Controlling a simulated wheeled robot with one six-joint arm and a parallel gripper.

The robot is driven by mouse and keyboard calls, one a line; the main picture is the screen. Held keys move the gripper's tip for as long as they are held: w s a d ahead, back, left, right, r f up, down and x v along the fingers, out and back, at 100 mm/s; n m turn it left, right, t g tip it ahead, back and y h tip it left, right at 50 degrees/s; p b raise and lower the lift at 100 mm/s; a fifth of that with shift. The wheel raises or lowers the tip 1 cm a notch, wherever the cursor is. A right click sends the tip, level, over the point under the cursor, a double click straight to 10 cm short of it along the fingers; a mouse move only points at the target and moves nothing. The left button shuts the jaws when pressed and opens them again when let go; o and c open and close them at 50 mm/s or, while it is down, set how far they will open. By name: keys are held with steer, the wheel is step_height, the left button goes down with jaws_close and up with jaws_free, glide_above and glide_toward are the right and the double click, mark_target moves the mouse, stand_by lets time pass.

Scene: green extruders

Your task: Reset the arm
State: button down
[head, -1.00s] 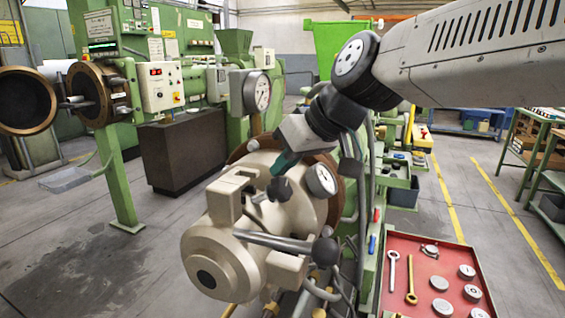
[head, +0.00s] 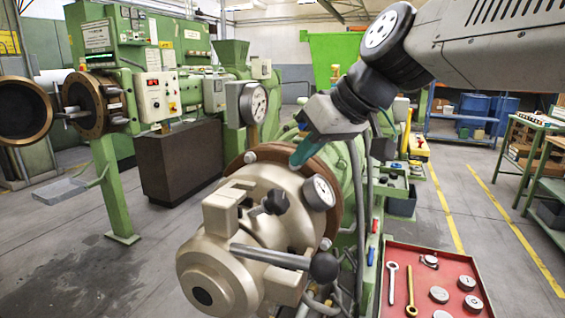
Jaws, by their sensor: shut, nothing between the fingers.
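My arm enters from the upper right in the head view and reaches toward the middle. My gripper (head: 299,160) points down and to the left, with its teal fingers shut and empty. It is in front of the upper part of the beige extruder head (head: 265,205) and its brown flange ring (head: 262,153). I cannot tell the gap between them.
A red tray (head: 405,255) at the lower right holds wrenches and several round metal discs. A large gauge (head: 254,103) stands left of my gripper. A green machine with a control box (head: 157,93) is at the left. Open floor with yellow lines lies at the right.

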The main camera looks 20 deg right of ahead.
steer(key=shift+s+d+r, duration=0.35)
steer(key=shift+s+d, duration=0.25)
steer(key=shift+s, duration=0.2)
steer(key=shift+s+d+r, duration=0.3)
steer(key=shift+s+d, duration=0.3)
steer(key=shift+s, duration=0.15)
steer(key=s+d+f+m+g+h, duration=0.1)
steer(key=s+f+m+g+h, duration=0.1)
steer(key=s+f, duration=0.4)
steer(key=s+d+f+m+g+h, duration=0.2)
steer(key=s+f, duration=0.5)
steer(key=f, duration=0.4)
steer(key=shift+d+f+g, duration=0.2)
steer(key=shift+d+g, duration=0.1)
steer(key=shift+g, duration=0.4)
steer(key=shift+w, duration=0.1)
